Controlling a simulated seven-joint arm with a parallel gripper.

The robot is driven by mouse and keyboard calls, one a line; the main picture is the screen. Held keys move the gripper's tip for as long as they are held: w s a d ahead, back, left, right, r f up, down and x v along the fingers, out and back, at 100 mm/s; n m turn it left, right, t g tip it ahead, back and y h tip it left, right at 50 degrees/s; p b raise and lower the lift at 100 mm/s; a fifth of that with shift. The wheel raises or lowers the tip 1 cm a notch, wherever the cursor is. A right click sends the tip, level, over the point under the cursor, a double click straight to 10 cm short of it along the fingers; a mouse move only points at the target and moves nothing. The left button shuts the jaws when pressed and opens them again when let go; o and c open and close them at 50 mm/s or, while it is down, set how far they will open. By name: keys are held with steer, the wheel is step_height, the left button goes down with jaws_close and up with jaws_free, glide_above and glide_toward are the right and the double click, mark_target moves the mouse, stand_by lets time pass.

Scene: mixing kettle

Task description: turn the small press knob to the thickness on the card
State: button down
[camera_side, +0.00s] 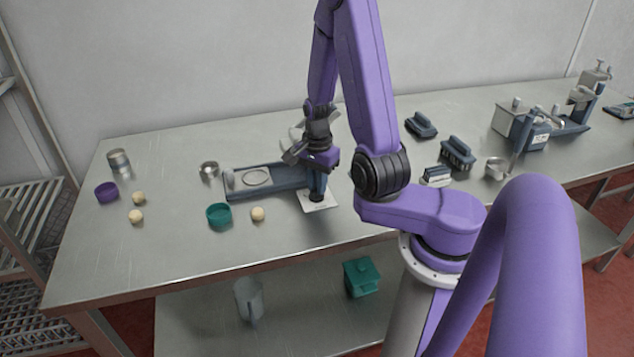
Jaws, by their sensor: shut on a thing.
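The small press (275,181) lies on the steel table, a blue-grey base with a round pale plate (257,177) near its left end. My gripper (317,186) points down at the right end of the press and is shut on the small press knob (316,198), a dark piece mostly hidden by my fingers. A white card (328,202) lies flat on the table under and around that end. Its markings are too small to read, and the knob's setting cannot be told.
A teal ring cup (218,216) and a dough ball (258,214) lie in front of the press. A purple cup (106,193), metal tins and more dough balls are at left. Dark brush-like blocks (457,154) and metal devices (522,124) stand at right.

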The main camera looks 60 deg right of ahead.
steer(key=shift+m, duration=0.9)
steer(key=c, duration=1.1)
jaws_free()
step_height(320, 180, up, 17)
steer(key=shift+r, duration=0.2)
